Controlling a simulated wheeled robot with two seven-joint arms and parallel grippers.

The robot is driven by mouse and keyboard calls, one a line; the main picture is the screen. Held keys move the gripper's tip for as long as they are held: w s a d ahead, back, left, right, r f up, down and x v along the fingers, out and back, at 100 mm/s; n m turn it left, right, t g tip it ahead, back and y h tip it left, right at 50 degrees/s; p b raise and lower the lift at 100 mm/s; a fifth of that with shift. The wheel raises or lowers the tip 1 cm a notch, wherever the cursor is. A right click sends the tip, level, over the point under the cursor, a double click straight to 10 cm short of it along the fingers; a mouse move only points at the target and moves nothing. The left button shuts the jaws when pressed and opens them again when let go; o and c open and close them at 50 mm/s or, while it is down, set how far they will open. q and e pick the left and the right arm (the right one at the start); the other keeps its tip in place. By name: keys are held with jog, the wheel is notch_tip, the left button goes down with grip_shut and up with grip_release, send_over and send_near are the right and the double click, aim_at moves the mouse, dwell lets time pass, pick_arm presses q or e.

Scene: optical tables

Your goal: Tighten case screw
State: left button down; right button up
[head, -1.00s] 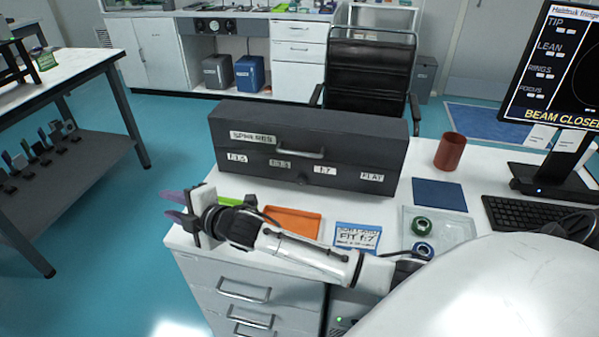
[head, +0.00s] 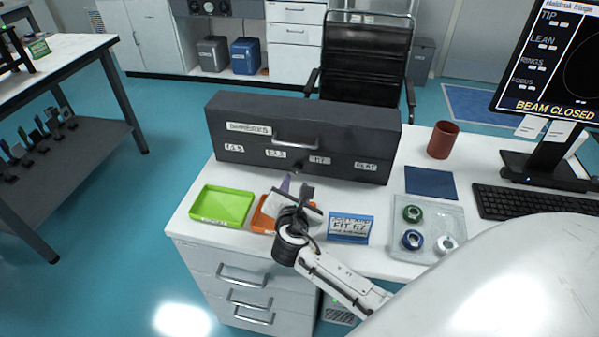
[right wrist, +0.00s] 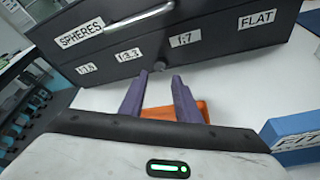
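The dark case (head: 230,135) stands on the white desk, with a handle and labels SPHERES, 1:5, 1:3.3, 1:7 and FLAT. It also shows in the right wrist view (right wrist: 225,62). A small dark screw knob (right wrist: 159,66) sits low on its front, between the 1:3.3 and 1:7 labels; the knob is small in the head view (head: 297,169). My right gripper (head: 296,185) points at the case front. Its purple fingers (right wrist: 159,82) are apart with nothing between them, and the knob appears just beyond their tips. My left gripper is not in view.
A green tray (head: 222,206), a partly hidden orange tray (head: 262,217) and a blue FIT 1:7 card (head: 350,228) lie before the case. A clear tray (head: 428,222) holds several rings. A red cup (head: 443,139), keyboard (head: 540,203) and monitor (head: 552,60) stand right.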

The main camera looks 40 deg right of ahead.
aim_at(296, 171)
jog(key=x, duration=0.8)
jog(key=shift+w, duration=0.15)
grip_shut()
jog(key=shift+n, duration=0.3)
jog(key=shift+w+r+n+g+h, duration=0.1)
jog(key=shift+n+g+h, duration=0.2)
jog(key=shift+n+g, duration=0.25)
jog(key=shift+w+a+n+g+h, duration=0.15)
jog(key=shift+n+g+h, duration=0.55)
jog(key=shift+n, duration=0.75)
